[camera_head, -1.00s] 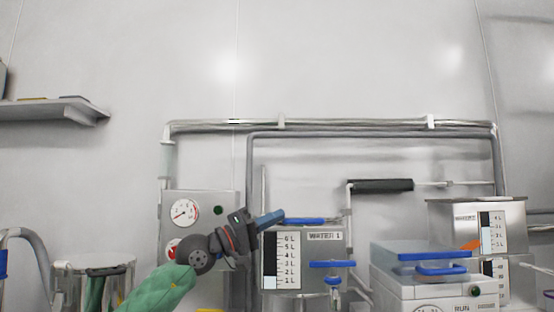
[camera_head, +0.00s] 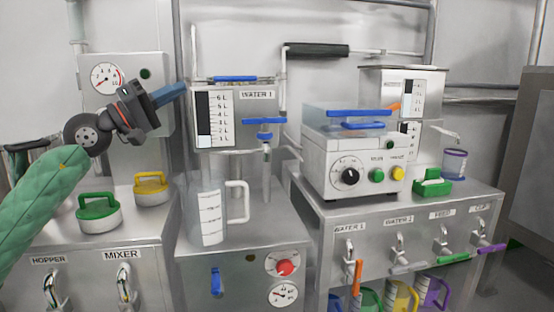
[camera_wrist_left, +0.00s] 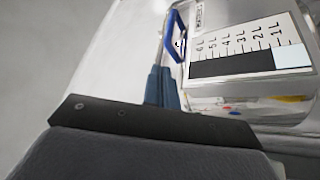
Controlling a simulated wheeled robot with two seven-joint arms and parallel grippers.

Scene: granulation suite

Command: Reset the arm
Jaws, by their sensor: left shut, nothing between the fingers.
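My left arm, in a green sleeve, comes in from the left in the head view. Its left gripper (camera_head: 170,94) has blue fingers that are shut and empty. They point right, toward the WATER 1 tank (camera_head: 237,117), and appear just left of its top edge. In the left wrist view the shut blue fingers (camera_wrist_left: 162,88) show, with the tank's level scale (camera_wrist_left: 250,52) beyond them to the right. I cannot tell the exact gap to the tank. My right gripper is not in view.
A clear measuring jug (camera_head: 210,215) stands below the tank. A white machine with a blue-handled lid (camera_head: 350,155) is on the right bench. Green (camera_head: 98,212) and yellow (camera_head: 150,188) handled lids sit on the left bench. A gauge panel (camera_head: 115,95) is behind my left arm.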

